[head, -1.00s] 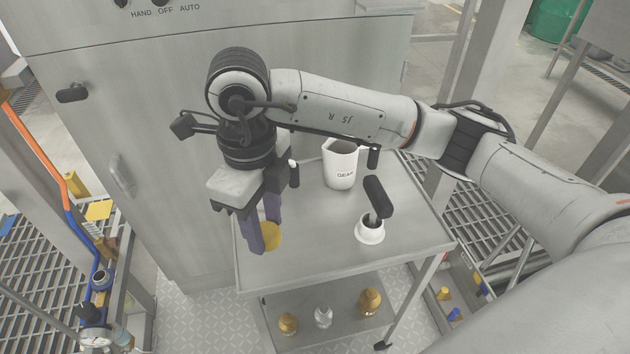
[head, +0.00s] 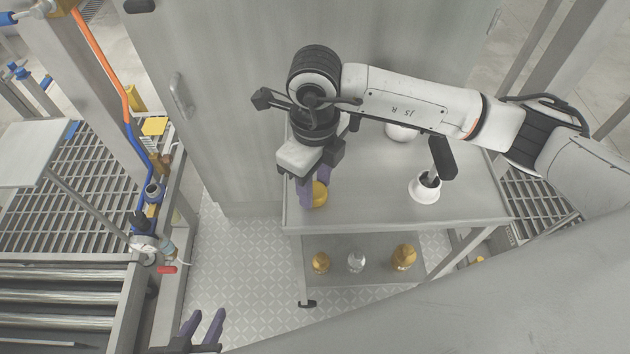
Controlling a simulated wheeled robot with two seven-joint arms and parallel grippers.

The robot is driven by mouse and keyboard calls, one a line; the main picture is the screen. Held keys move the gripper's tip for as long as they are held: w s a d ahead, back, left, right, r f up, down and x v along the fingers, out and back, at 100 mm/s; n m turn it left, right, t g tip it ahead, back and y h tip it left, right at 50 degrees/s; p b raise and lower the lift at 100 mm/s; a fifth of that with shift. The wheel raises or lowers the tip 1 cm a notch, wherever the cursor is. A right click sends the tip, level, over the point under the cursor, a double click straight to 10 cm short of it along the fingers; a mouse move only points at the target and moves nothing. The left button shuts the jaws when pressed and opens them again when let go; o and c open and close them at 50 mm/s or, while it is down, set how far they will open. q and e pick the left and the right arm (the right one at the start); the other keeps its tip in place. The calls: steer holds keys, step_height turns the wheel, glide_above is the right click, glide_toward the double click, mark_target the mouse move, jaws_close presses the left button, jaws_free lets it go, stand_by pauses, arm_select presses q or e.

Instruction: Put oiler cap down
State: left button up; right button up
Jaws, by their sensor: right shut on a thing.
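The oiler cap (head: 320,195) is a round yellow-brass piece at the left end of the cart's top shelf. My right gripper (head: 308,205) points down there, its purple fingers shut on the cap and hiding part of it. I cannot tell whether the cap touches the shelf or is slightly above it. My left gripper (head: 207,315) is at the bottom edge of the view, over the floor, with its two purple fingers apart and nothing between them.
The grey cart (head: 370,205) carries a white pot with a black handle (head: 425,190) and a white jug (head: 400,133), mostly hidden behind my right arm. Its lower shelf (head: 335,280) holds two brass pieces and a clear one. A roller conveyor (head: 70,290) stands at left.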

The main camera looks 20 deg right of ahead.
mark_target(315, 190)
steer(key=shift+f, duration=0.15)
steer(key=o, duration=1.2)
steer(key=shift+o, duration=0.2)
step_height(315, 190, up, 12)
steer(key=shift+r, duration=0.25)
